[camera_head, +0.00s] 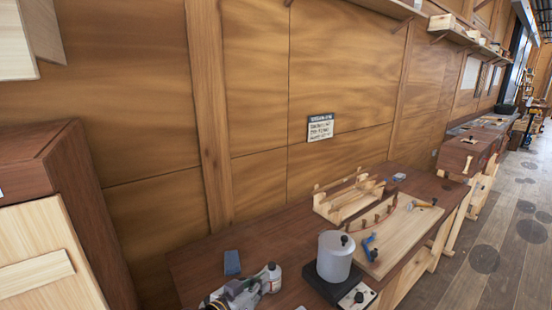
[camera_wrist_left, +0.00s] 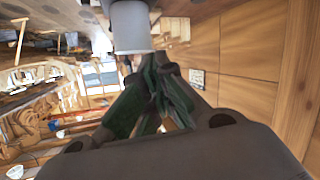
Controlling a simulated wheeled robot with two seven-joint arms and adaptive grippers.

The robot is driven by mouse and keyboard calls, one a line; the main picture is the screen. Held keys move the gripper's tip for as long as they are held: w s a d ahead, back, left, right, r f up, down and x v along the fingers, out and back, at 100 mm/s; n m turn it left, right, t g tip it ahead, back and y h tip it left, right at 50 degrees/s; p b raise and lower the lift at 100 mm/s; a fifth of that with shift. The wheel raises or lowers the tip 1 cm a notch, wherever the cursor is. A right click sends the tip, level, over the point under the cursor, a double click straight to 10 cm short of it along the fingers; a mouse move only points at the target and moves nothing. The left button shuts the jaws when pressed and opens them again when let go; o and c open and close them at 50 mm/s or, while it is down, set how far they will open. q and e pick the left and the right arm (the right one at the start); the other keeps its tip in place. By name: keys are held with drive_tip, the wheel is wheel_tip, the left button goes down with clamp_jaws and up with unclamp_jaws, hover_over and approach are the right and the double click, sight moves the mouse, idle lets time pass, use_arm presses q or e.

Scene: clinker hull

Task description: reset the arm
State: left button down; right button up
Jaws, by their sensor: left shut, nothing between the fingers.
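My left gripper (camera_head: 238,293) shows only in part at the bottom edge of the head view, low over the near end of the brown workbench (camera_head: 200,262). In the left wrist view its dark green fingers (camera_wrist_left: 158,118) are together, with nothing held between them. My right gripper is not in view.
A pale pot (camera_head: 334,258) stands on a dark base right of the bottle. A blue block (camera_head: 232,262) lies behind the gripper. A wooden rack (camera_head: 348,200) and a board (camera_head: 398,232) lie farther along. A cabinet (camera_head: 45,235) stands at left.

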use_arm(q)
drive_tip(key=s+a+f+n+g+y, duration=0.3)
drive_tip(key=s+a+f+g+y, duration=0.5)
drive_tip(key=s+a+f, duration=1.1)
wheel_tip(320, 180, down, 35)
drive_tip(key=s+g+b, duration=0.1)
drive_tip(key=s+b, duration=0.1)
drive_tip(key=b, duration=0.3)
drive_tip(key=s+a+f+b, duration=0.2)
drive_tip(key=s+a+f, duration=0.1)
drive_tip(key=s+f, duration=0.8)
drive_tip(key=s+a+f+m+g+b, duration=0.1)
drive_tip(key=s+a+f+b, duration=0.2)
drive_tip(key=s+f, duration=0.8)
wheel_tip(320, 180, down, 4)
drive_tip(key=shift+a+r+y, duration=0.1)
drive_tip(key=shift+a+y, duration=0.2)
drive_tip(key=shift+a, duration=0.15)
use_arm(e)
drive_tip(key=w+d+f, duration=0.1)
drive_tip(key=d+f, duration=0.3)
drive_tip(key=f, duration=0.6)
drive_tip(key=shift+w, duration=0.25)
